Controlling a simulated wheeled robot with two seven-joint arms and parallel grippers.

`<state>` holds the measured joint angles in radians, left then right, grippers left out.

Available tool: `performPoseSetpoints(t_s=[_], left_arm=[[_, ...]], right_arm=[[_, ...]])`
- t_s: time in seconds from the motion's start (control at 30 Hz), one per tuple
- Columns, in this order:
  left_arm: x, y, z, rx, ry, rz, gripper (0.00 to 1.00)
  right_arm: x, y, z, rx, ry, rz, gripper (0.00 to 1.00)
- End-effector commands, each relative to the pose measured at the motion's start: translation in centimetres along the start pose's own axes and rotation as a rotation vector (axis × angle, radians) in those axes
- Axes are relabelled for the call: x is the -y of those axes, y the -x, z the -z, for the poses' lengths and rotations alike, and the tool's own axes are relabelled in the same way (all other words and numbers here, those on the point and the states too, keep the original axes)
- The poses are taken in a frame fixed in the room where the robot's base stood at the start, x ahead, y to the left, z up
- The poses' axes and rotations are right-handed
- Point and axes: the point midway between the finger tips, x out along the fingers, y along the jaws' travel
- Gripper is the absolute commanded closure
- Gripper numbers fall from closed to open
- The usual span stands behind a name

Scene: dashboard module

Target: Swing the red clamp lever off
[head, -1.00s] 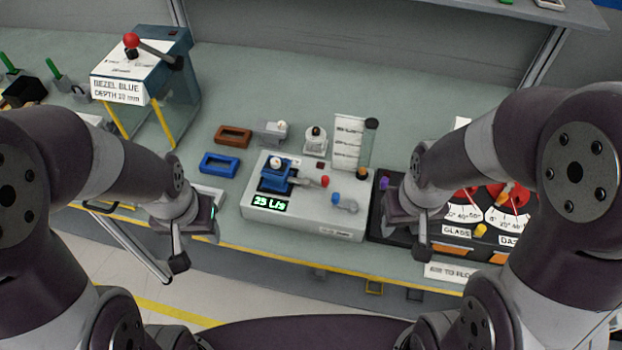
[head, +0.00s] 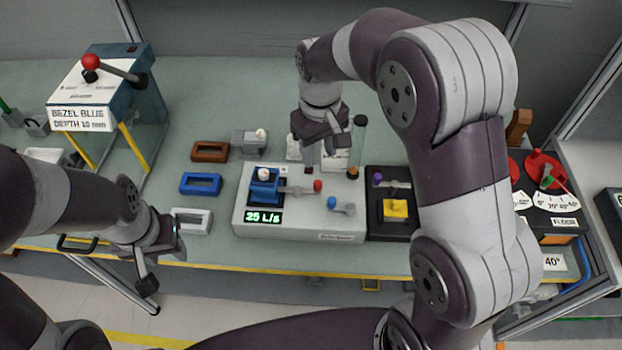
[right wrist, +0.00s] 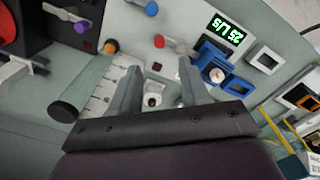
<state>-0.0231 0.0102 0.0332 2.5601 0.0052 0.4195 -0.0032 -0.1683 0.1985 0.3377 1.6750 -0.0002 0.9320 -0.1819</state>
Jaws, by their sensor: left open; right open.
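The red-knobbed clamp lever (head: 318,186) lies on top of the grey test box (head: 298,230), its light arm running left to the blue fixture (head: 264,190) with a white-topped part. In the right wrist view the red knob (right wrist: 159,41) shows just beyond the fingertips and the blue fixture (right wrist: 217,60) to their right. My right gripper (head: 322,158) is open and empty, behind the lever on the far side of the box; its fingers (right wrist: 158,78) are apart, with nothing between them. My left gripper (head: 160,268) is open and empty at the bench's front edge, left of the box.
A blue-knobbed lever (head: 333,203) sits right of the red one. Brown (head: 210,151), blue (head: 201,184) and white (head: 191,221) frames lie to the left. A press (head: 104,95) stands further left.

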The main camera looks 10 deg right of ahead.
Motion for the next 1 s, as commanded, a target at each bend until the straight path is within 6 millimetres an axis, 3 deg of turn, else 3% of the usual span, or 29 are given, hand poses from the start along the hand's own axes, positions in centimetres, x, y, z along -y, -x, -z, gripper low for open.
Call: performPoseSetpoints(t_s=[0.2,0.4,0.77,0.9,1.0], left_arm=[[0.0,0.9,0.1,0.0,0.0,0.0,0.54],[0.0,1.4,0.2,0.0,0.0,0.0,0.54],[0.0,1.4,0.2,0.0,0.0,0.0,0.54],[0.0,1.4,0.2,0.0,0.0,0.0,0.54],[0.0,1.4,0.2,0.0,0.0,0.0,0.54]], right_arm=[[0.0,-5.6,-0.1,0.005,-0.001,0.001,0.54],[0.0,-9.2,-0.1,0.003,-0.002,0.001,0.54],[0.0,-10.3,0.0,-0.002,-0.002,0.0,0.54],[0.0,-10.3,0.0,-0.002,-0.002,0.0,0.97],[0.0,-10.2,0.0,-0.002,-0.002,0.0,1.0]])
